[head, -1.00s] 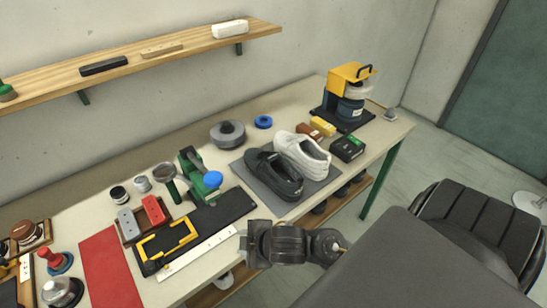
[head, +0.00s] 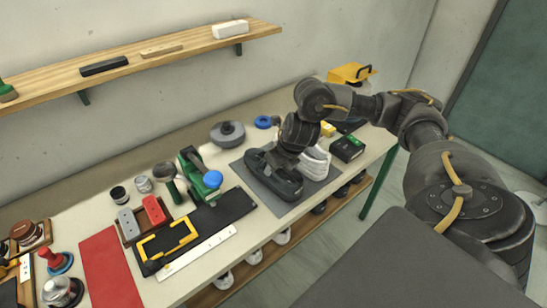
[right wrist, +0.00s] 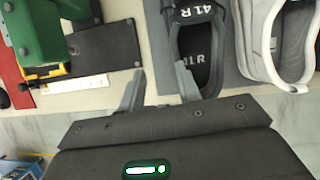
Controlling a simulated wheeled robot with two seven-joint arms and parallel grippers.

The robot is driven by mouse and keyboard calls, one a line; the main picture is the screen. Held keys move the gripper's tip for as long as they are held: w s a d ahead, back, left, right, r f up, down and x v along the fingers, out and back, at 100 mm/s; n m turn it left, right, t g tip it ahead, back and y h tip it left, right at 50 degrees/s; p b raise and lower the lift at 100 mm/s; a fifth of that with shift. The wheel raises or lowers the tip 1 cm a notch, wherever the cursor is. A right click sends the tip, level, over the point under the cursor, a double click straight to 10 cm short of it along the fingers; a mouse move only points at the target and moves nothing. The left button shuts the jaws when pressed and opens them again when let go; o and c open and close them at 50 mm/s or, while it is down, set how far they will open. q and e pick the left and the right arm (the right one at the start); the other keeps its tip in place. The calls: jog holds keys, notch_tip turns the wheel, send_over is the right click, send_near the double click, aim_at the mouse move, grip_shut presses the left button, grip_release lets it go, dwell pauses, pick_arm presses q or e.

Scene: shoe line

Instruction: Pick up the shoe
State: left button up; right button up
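A black shoe (head: 268,177) lies on a grey mat (head: 306,194) on the bench, beside a white shoe (head: 316,160) partly covered by my right arm. In the right wrist view, the black shoe (right wrist: 197,48) shows its opening, with "41 R" on its tongue, and the white shoe (right wrist: 262,40) is to its right. My right gripper (right wrist: 160,72) is open and empty at the heel end of the black shoe. Its right finger overlaps the shoe's heel edge in view; I cannot tell whether they touch. Its left finger is left of the shoe. My left gripper is not in view.
A green press with a blue knob (head: 212,180) stands left of the mat. A grey tape roll (head: 228,133) and a blue ring (head: 263,122) lie behind it. A green-and-black box (head: 348,149) is to the right. A wall shelf (head: 140,55) hangs above.

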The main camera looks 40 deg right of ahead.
aim_at(274, 175)
jog(key=shift+s+d+r, duration=0.1)
jog(key=shift+d+r, duration=0.1)
jog(key=shift+d, duration=0.35)
jog(key=shift+s+d+r, duration=0.1)
jog(key=shift+d+r, duration=0.05)
jog(key=shift+d, duration=0.35)
jog(key=x, duration=0.5)
jog(key=shift+w+f+b, duration=0.15)
jog(key=shift+f+b, duration=0.15)
jog(key=shift+b, duration=0.05)
jog(key=shift+f, duration=0.2)
jog(key=x, duration=0.2)
jog(key=p+x, duration=0.1)
jog(key=x, duration=0.2)
jog(key=shift+s, duration=0.25)
grip_shut()
